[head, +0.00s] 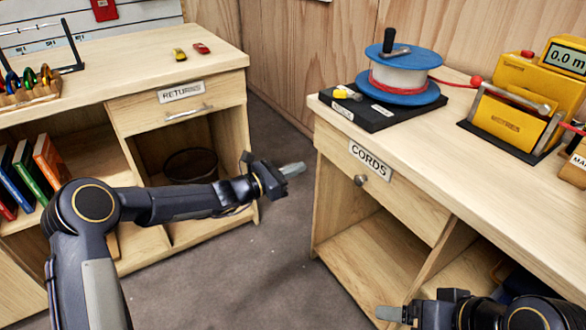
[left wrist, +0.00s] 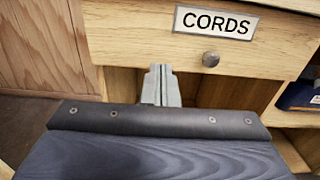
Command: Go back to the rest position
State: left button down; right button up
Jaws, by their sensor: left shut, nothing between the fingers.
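My left gripper (head: 291,170) is shut and empty. It is held out over the floor gap between the two desks, a little left of the CORDS drawer (head: 385,177). In the left wrist view, its closed fingers (left wrist: 160,86) point toward the front below the CORDS drawer (left wrist: 255,50), near the open space under it. My right gripper (head: 388,314) shows at the bottom right in the head view, in front of the right desk's lower shelf. Its fingertips look close together, but I cannot tell whether it is open or shut.
The right desk (head: 450,130) carries a cord spool (head: 402,72) and a yellow meter (head: 515,115). The left desk (head: 110,70) has a RETURNS drawer (head: 181,92), a wire bin (head: 190,165) below and books (head: 50,160). Grey floor (head: 270,250) lies clear between the desks.

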pick_arm(q)
jog(key=s+a+r+m+g+y, duration=0.1)
jog(key=s+a+r+m+g, duration=0.1)
jog(key=s+a+r+m, duration=0.35)
jog(key=s+a+r+m+g+y, duration=0.25)
jog(key=s+m, duration=0.45)
jog(key=s, duration=0.4)
jog(key=s+a+f+m+y, duration=0.25)
jog(key=s+a, duration=0.25)
jog(key=s, duration=0.3)
jog(key=s+a+f+m+t+y, duration=0.1)
jog(key=s+a+m+y, duration=0.3)
jog(key=s, duration=0.4)
jog(key=s+a+f+m+y, duration=0.1)
jog(key=s+a+m, duration=0.2)
jog(key=s+a, duration=0.4)
notch_tip(320, 180, up, 21)
jog(key=s+p, duration=0.1)
jog(key=p, duration=2.1)
jog(key=shift+s+y, duration=0.3)
jog(key=shift+y, duration=0.1)
